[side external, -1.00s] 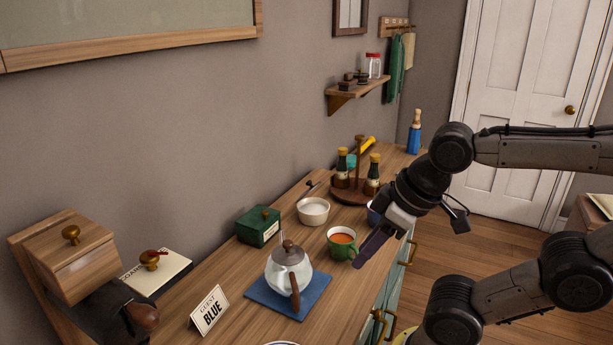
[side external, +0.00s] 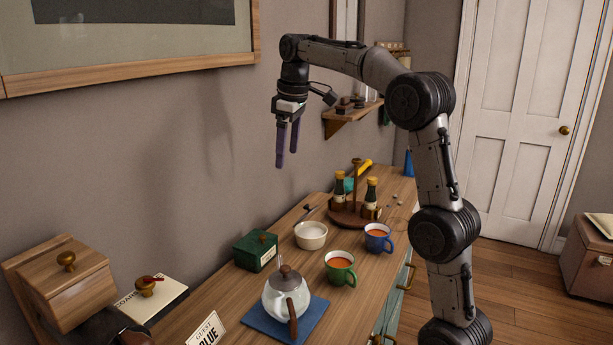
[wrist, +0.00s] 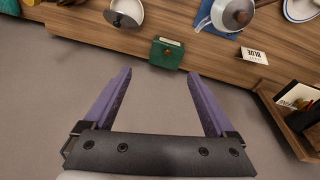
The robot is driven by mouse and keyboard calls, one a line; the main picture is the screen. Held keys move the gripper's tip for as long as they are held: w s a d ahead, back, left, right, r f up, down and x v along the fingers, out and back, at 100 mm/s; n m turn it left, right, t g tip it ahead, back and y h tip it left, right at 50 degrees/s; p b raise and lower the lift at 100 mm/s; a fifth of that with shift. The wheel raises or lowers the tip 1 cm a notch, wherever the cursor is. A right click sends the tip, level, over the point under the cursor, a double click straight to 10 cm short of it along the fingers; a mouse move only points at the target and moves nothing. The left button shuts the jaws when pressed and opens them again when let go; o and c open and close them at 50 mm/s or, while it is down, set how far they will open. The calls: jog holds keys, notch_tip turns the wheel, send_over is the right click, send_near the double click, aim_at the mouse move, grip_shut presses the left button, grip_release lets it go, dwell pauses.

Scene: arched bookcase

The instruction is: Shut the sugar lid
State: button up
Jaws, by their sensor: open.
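The white sugar bowl (side external: 310,236) stands on the wooden counter; it also shows at the top of the wrist view (wrist: 131,6). A dark round lid (wrist: 123,21) is at the bowl's wall side, off its mouth. In the side view only a small dark part of the lid (side external: 307,208) shows behind the bowl. My gripper (side external: 287,156) is open and empty, fingers pointing down, high above the counter near the wall. In the wrist view my gripper (wrist: 158,74) has the bowl and lid ahead of it, slightly left.
A green box (side external: 256,251) sits left of the bowl. A teapot (side external: 286,295) on a blue mat (side external: 258,318), a green cup (side external: 340,269) and a blue cup (side external: 378,239) stand nearby. A bottle caddy (side external: 352,217) is behind. A wall shelf (side external: 350,118) juts out. Air below my gripper is clear.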

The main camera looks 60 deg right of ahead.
jog(key=w+d+f+m+g, duration=0.1)
jog(key=w+d+f, duration=0.2)
jog(key=d+f, duration=0.6)
jog(key=m, duration=0.1)
send_over(307, 207)
jog(key=f, duration=0.3)
jog(key=shift+w+d+g+y, duration=0.3)
jog(key=shift+g+y, duration=0.1)
jog(key=shift+s+f, duration=0.1)
jog(key=shift+f, duration=0.2)
notch_tip(307, 207, down, 9)
jog(key=shift+f, duration=0.1)
grip_shut()
